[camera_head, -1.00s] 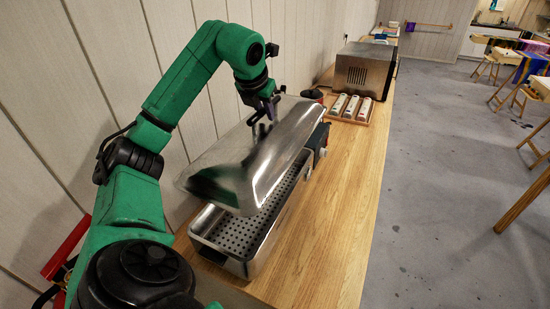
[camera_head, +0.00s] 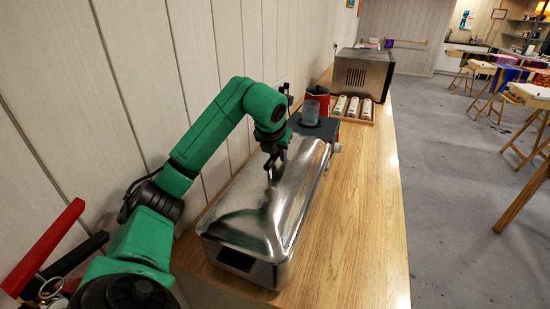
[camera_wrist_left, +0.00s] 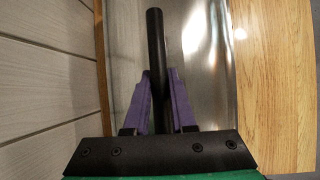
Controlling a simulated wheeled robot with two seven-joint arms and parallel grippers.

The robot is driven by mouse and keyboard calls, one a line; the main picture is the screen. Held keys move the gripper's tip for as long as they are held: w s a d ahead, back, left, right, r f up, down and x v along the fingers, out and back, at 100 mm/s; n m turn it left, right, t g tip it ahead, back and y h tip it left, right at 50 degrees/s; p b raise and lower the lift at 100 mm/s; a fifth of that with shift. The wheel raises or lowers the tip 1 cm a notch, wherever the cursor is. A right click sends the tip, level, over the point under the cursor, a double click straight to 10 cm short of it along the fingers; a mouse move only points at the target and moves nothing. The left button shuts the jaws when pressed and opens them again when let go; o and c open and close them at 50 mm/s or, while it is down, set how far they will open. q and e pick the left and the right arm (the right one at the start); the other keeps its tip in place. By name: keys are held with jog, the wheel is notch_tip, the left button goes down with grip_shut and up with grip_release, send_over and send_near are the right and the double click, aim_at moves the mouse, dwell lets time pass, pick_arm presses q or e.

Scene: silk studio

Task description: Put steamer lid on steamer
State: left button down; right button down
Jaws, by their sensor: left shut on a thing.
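The steamer lid (camera_head: 285,200) is a long shiny metal dome with a dark bar handle on top. It lies over the steamer (camera_head: 238,262), whose metal front end shows below the lid's near edge. The perforated inside is hidden. I cannot tell whether the rims touch all round. My left gripper (camera_head: 274,172) is at the top of the lid. In the left wrist view, the purple fingers of this gripper (camera_wrist_left: 162,100) are shut on the black handle (camera_wrist_left: 155,40), with the lid's metal (camera_wrist_left: 212,70) behind it. My right gripper is not in view.
The wooden counter (camera_head: 350,220) is clear to the right of the steamer. Behind it stand a grey cup (camera_head: 310,113), a red container (camera_head: 318,98), a tray of several bottles (camera_head: 353,106) and a metal oven (camera_head: 362,72). The panelled wall (camera_head: 150,80) is close on the left.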

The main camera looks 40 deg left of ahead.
pick_arm(q)
jog(key=c, duration=1.1)
grip_release()
jog(key=shift+w+d, duration=0.1)
jog(key=o, duration=0.3)
jog(key=shift+w+d, duration=0.1)
jog(key=shift+d, duration=0.1)
jog(key=shift+o, duration=0.2)
jog(key=shift+d, duration=0.2)
jog(key=shift+r, duration=0.15)
jog(key=shift+s+a+r, duration=0.1)
jog(key=shift+s+r, duration=0.1)
jog(key=shift+r, duration=0.1)
jog(key=v, duration=1.1)
jog(key=shift+s+p, duration=0.2)
jog(key=shift+p, duration=0.2)
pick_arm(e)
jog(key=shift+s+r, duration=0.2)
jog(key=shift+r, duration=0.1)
pick_arm(q)
jog(key=shift+w, duration=0.1)
